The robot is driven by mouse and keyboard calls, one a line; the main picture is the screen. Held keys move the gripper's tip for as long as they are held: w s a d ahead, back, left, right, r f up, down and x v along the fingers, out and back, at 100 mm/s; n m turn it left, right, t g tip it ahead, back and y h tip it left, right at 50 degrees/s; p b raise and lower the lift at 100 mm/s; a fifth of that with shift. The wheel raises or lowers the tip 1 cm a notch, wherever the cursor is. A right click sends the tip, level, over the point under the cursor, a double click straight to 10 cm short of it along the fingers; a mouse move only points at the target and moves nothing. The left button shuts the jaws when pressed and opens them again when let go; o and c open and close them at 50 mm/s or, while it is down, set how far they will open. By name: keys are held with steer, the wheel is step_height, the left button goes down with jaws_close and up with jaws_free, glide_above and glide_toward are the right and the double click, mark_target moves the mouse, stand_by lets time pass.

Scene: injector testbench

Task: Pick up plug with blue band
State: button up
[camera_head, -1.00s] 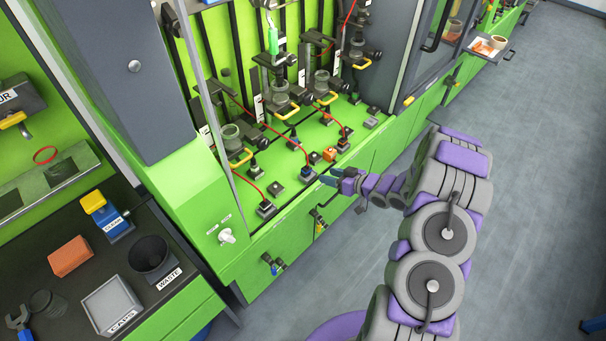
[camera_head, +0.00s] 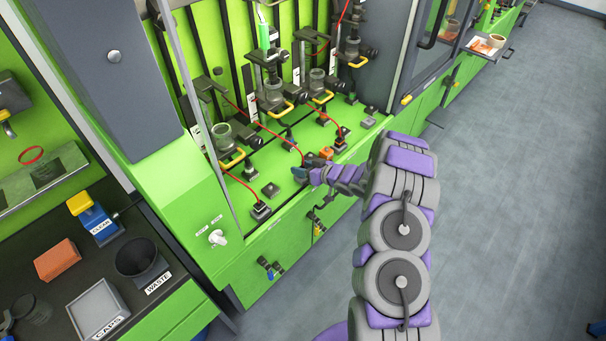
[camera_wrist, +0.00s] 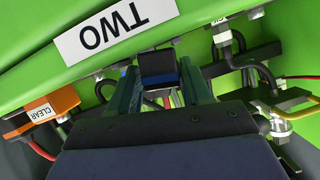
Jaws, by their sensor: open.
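The plug with the blue band (camera_wrist: 160,78) shows in the wrist view as a dark block with a blue stripe, below a green panel. It lies between the two fingers of my gripper (camera_wrist: 160,92), which are apart on either side of it. I cannot tell whether they touch it. In the head view my gripper (camera_head: 303,173) is low over the front part of the green bench deck. I cannot make out the blue band there, as the gripper covers that spot.
A white label reading TWO (camera_wrist: 115,27) sits upside down above the plug. In the head view, other sockets and plugs (camera_head: 261,210) stand along the bench deck (camera_head: 285,215).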

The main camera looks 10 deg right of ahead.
steer(key=shift+x, duration=0.8)
steer(key=shift+s+a, duration=0.1)
steer(key=shift+a, duration=0.25)
steer(key=shift+d, duration=0.2)
steer(key=c, duration=0.8)
